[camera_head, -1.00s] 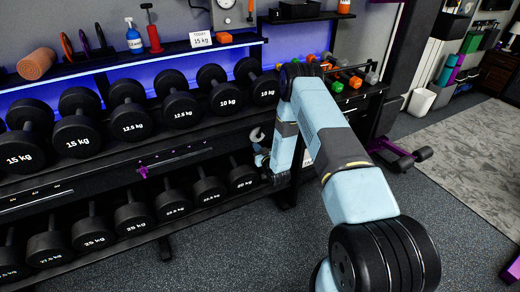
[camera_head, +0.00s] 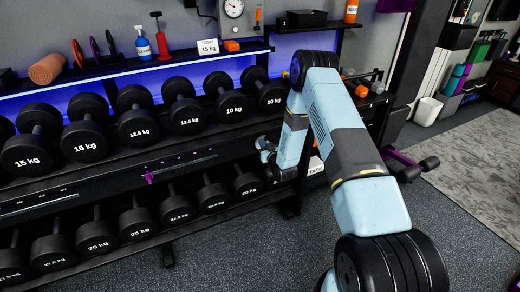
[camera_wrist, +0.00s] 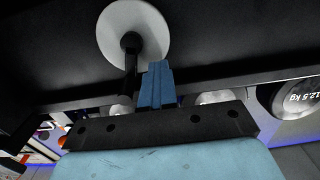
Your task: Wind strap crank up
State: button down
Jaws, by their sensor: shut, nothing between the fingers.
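My gripper (camera_head: 268,150) is at the right end of the dumbbell rack, between its upper and lower rows, partly hidden by my forearm. In the wrist view its blue fingers (camera_wrist: 157,85) are together and empty. A pale disc (camera_wrist: 117,30) with a black hub and black rod (camera_wrist: 131,75) shows just beyond and left of the fingertips. I cannot tell whether this is the strap crank or part of a dumbbell, nor whether the fingers touch the rod. No strap is clearly visible.
Upper-row dumbbells (camera_head: 138,126) and lower-row dumbbells (camera_head: 137,223) fill the rack. A purple clip (camera_head: 149,178) is on the middle rail. A white box (camera_head: 316,166) stands right of my gripper. A purple-and-black stand (camera_head: 410,170) is farther right. Open floor (camera_head: 250,265) lies in front.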

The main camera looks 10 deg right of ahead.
jog(key=shift+w+d+r, duration=0.15)
jog(key=shift+w+d, duration=0.1)
jog(key=shift+d, duration=0.45)
jog(key=shift+w+d+r, duration=0.15)
jog(key=shift+w+d, duration=0.05)
jog(key=shift+d, duration=0.45)
jog(key=c, duration=0.9)
grip_release()
jog(key=v, duration=0.8)
jog(key=shift+r, duration=0.1)
